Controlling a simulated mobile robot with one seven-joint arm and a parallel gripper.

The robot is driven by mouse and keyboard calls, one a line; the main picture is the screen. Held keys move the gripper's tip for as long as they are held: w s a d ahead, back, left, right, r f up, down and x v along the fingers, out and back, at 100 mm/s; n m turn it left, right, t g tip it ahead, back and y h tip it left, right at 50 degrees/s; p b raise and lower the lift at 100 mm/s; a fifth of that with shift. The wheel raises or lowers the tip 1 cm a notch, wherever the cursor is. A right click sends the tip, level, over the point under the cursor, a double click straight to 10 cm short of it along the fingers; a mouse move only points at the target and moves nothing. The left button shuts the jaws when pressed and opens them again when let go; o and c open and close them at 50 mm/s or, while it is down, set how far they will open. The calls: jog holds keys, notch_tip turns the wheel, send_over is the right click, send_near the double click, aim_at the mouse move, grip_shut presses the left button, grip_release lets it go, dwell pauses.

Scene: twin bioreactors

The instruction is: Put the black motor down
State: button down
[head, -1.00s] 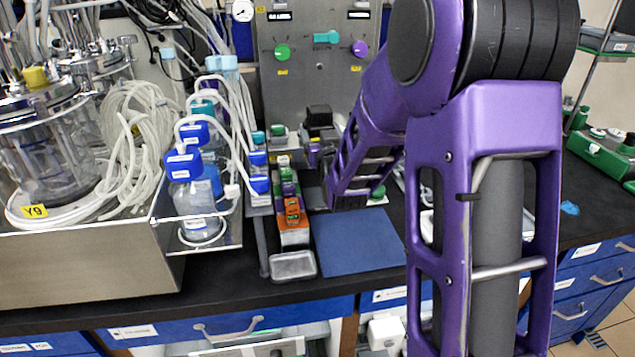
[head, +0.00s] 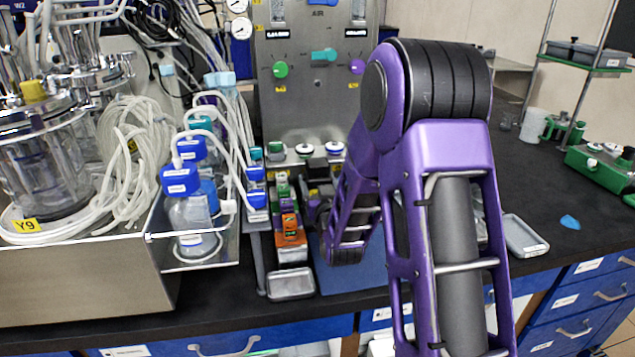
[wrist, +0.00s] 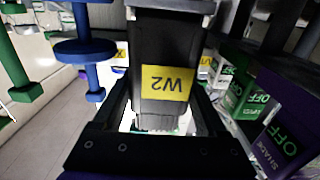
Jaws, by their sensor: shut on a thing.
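In the wrist view the black motor (wrist: 163,52), with a yellow W2 label, sits between the fingers of my gripper (wrist: 160,115), which is shut on it. In the head view my gripper (head: 318,200) is partly hidden by my purple arm. It is low, by the left side of the blue mat (head: 370,278). The motor cannot be made out clearly there, and I cannot tell whether its lower end touches anything.
Green and orange blocks (head: 290,224) stand just left of my gripper. A small metal tray (head: 291,284) lies in front of them. Bottles with blue caps (head: 181,180) and tubing are further left.

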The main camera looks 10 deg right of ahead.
jog(key=shift+f, duration=0.35)
jog(key=shift+s+f, duration=0.15)
grip_release()
jog(key=shift+s+f, duration=0.1)
jog(key=shift+f, duration=0.25)
jog(key=shift+w+r, duration=0.2)
jog(key=shift+r, duration=0.3)
jog(key=s, duration=1)
jog(key=shift+r, duration=0.25)
jog(key=p, duration=0.5)
jog(key=shift+r+p, duration=0.3)
jog(key=shift+r, duration=0.05)
